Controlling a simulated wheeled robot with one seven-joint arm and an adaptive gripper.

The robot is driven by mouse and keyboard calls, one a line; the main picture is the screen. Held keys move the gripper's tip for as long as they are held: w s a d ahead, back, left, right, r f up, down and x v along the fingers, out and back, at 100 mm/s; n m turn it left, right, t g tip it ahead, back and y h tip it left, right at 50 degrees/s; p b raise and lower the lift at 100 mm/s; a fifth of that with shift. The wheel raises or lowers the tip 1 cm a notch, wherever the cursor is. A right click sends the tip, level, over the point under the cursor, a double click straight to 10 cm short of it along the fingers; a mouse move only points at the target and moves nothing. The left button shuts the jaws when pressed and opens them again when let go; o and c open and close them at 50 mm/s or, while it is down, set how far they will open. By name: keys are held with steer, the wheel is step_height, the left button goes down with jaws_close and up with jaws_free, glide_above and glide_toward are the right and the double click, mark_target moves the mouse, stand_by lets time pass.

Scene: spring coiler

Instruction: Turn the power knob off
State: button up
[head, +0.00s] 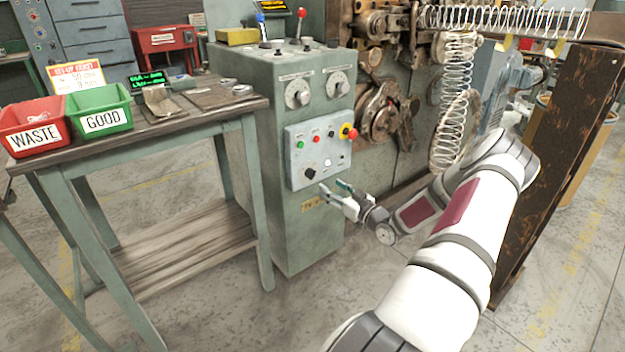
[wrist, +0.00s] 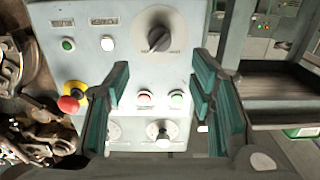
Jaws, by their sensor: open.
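The black knob (head: 311,173), likely the power knob, is at the lower left of the light-grey control panel (head: 292,170). In the wrist view the knob (wrist: 159,38) sits near the top centre, its bar slightly tilted; the small lettering around it is unreadable. My gripper (head: 336,192) is in front of the panel's lower part, below and right of the knob. In the wrist view its teal-padded fingers (wrist: 161,74) are spread wide with nothing between them. The knob lies beyond the fingertips, apart from them.
A red emergency stop on a yellow base (head: 348,131) and several small buttons share the panel. Two white dials (head: 298,93) are above. A workbench (head: 175,125) with red and green bins stands left. A wire coil (head: 455,110) hangs right, near my arm.

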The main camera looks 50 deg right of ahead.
mark_target(314, 175)
steer(key=b+x, duration=0.2)
steer(key=x, duration=0.8)
steer(key=shift+a, duration=0.1)
steer(key=c, duration=1.1)
